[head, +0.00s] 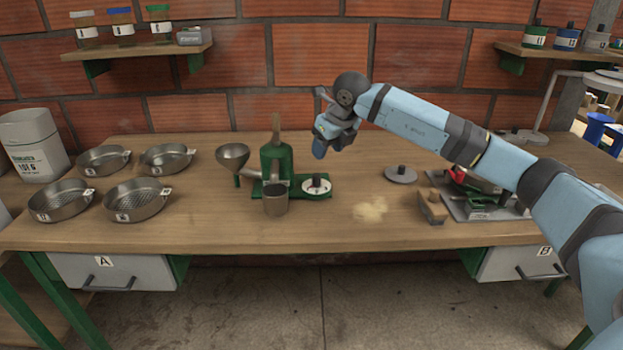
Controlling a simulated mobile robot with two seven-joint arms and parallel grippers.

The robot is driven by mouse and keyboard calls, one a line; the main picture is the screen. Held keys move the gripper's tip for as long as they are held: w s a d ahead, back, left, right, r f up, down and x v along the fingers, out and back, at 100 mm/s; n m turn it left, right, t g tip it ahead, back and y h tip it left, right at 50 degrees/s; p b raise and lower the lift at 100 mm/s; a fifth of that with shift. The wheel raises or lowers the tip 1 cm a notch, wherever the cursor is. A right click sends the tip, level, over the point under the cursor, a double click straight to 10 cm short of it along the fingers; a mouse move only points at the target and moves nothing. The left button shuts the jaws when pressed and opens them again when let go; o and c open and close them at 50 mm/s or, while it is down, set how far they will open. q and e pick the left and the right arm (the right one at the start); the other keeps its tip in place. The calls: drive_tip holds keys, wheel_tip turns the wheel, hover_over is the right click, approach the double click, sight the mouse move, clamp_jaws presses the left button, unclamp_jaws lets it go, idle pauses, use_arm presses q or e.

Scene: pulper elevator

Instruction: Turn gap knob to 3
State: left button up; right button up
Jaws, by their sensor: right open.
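The gap knob appears to be the small black knob on a round white dial (317,186). It sits on the right part of the green hand pulper (275,165), in the middle of the table. The dial's marks are too small to read, so I cannot tell its setting. My right gripper (326,142) comes in from the right and hangs above and a little behind the dial, apart from it. It is open, with nothing seen in it. My left gripper is not in view.
A metal funnel (233,157) and a metal cup (275,200) stand by the pulper. Several sieve pans (140,203) lie at left. A grey disc (400,174), a wooden block (432,207) and a grey tray with a device (478,207) are at right. The front middle is mostly clear.

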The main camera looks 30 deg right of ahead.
sight(316, 175)
drive_tip(key=b+x, duration=0.2)
drive_tip(key=x, duration=0.9)
drive_tip(key=shift+s, duration=0.1)
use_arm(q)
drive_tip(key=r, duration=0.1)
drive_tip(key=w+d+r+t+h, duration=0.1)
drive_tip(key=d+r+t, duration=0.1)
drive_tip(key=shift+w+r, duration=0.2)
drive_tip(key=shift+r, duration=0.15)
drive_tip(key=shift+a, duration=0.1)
use_arm(e)
drive_tip(key=c, duration=0.9)
